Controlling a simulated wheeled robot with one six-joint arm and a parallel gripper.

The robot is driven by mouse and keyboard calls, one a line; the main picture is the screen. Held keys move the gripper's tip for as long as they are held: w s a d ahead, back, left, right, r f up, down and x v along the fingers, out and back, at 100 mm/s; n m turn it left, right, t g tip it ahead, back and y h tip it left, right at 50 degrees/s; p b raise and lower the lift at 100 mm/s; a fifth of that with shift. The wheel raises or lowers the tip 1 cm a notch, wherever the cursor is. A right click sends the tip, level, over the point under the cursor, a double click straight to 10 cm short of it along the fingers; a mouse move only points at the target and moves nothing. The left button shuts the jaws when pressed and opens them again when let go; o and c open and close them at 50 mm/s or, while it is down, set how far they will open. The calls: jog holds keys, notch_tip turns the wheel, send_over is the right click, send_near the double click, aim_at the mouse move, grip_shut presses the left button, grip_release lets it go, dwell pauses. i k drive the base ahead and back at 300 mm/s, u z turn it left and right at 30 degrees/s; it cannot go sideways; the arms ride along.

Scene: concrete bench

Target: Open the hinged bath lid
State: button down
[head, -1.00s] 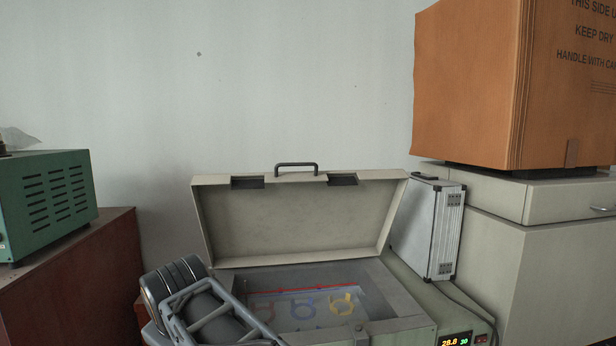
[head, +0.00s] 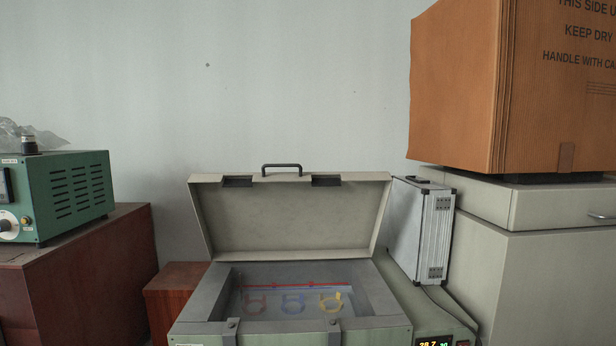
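The bath lid (head: 290,218) stands open, tilted up at the back of the bath, with its inner side facing me. A dark handle (head: 282,167) shows at the lid's top edge. The bath (head: 390,322) is a grey-green box with its basin uncovered. Inside it a red bar crosses above red, blue and yellow rings (head: 292,304). Two latches (head: 334,326) show on the front rim. My gripper is not in view.
A silver case (head: 422,228) stands close to the right of the lid. A large cardboard box (head: 470,95) rests on a cabinet (head: 550,270) farther right. A green instrument (head: 60,195) sits on a red-brown cabinet at the left. The space above the lid is clear.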

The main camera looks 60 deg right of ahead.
aim_at(263, 217)
jog(key=u, duration=1.5)
jog(key=k, duration=0.1)
jog(key=z, duration=2.3)
jog(key=i, duration=0.25)
jog(key=u, duration=0.1)
